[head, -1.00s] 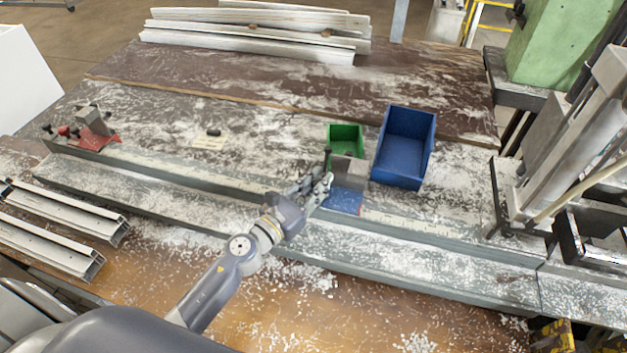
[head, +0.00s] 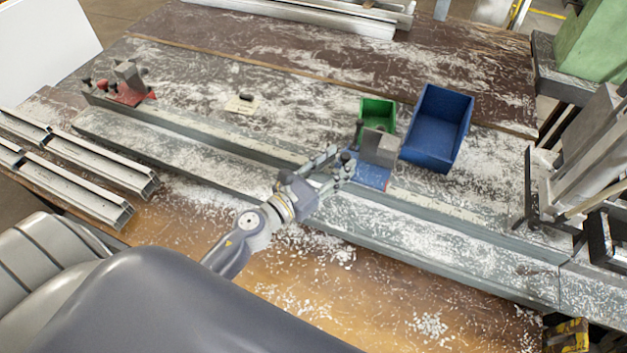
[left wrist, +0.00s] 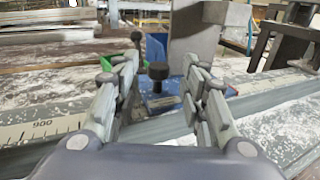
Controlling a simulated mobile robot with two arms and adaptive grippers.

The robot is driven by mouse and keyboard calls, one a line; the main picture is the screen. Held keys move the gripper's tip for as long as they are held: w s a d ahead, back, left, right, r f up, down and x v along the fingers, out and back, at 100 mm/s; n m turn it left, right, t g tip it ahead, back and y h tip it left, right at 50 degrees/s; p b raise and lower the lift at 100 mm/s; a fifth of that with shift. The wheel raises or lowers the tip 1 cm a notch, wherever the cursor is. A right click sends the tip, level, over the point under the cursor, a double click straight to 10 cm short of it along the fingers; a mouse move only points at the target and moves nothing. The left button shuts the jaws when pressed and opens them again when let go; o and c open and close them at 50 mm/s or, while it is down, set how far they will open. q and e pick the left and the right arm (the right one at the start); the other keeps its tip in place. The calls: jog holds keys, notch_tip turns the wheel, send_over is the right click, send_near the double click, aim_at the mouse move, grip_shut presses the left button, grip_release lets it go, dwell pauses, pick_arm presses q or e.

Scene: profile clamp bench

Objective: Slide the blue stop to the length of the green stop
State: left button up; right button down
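The blue stop, a grey block on a blue base (head: 371,174), sits on the rail right of centre in the head view. Its grey block (left wrist: 195,38) also shows in the left wrist view, with a black knob (left wrist: 158,71) in front. My left gripper (head: 341,157) is just left of this stop. In the wrist view its fingers (left wrist: 160,75) are spread, with the knob between them and gaps on both sides. A red-based stop (head: 127,90) stands at the rail's far left end. I make out no green stop. My right gripper is out of view.
A green bin (head: 378,113) and a blue bin (head: 437,128) stand behind the blue stop. A scale strip (left wrist: 42,125) marked 900 runs along the rail. Metal profiles (head: 75,165) lie at the left. A machine (head: 590,165) stands at the right. White chips litter the bench.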

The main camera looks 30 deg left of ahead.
pick_arm(q)
jog(key=v, duration=0.8)
jog(key=shift+s+a, duration=0.1)
jog(key=shift+s, duration=0.25)
